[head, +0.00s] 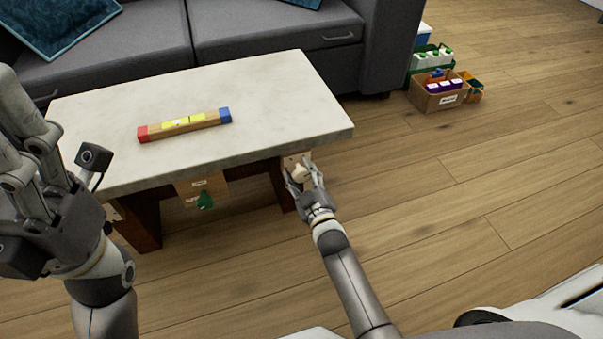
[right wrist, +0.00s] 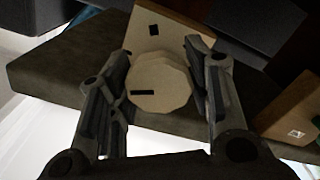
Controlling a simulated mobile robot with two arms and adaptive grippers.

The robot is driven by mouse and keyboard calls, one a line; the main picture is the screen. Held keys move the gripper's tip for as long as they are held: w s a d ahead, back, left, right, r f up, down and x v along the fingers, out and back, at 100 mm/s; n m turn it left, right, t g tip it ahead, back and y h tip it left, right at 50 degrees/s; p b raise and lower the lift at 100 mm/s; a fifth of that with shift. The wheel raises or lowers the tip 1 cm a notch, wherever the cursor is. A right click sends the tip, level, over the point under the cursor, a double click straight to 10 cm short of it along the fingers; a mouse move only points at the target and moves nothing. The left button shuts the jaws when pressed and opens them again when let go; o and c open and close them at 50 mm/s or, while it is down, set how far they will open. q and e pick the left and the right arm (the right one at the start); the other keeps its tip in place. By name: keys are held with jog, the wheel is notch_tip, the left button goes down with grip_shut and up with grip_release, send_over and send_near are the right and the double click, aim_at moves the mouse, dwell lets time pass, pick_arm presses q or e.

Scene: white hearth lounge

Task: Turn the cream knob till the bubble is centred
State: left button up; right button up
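The cream knob (right wrist: 160,85), many-sided with a dark mark on its left part, sits on a pale plate (right wrist: 172,33) with another dark mark. In the head view the knob (head: 301,172) is by the table's right end, below the top. My right gripper (head: 305,182) has a finger on each side of the knob, close against it. A wooden spirit level (head: 160,132) with red and blue ends lies on the table. Its small pale bubble (head: 178,122) appears left of the yellow vial's middle. My left gripper (head: 30,165) is raised at the left, empty; its finger opening is unclear.
The pale-topped table (head: 270,95) stands before a grey sofa (head: 250,40). A green knob (head: 204,200) with labels is under the table's front edge. A cardboard box (head: 438,97) and other containers stand on the floor at back right. The wooden floor (head: 450,200) at right is clear.

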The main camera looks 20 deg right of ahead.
jog(key=o, duration=0.4)
jog(key=shift+c, duration=0.2)
jog(key=shift+s, duration=0.1)
jog(key=s, duration=1.2)
jog(key=shift+d, duration=0.2)
jog(key=shift+w, duration=0.1)
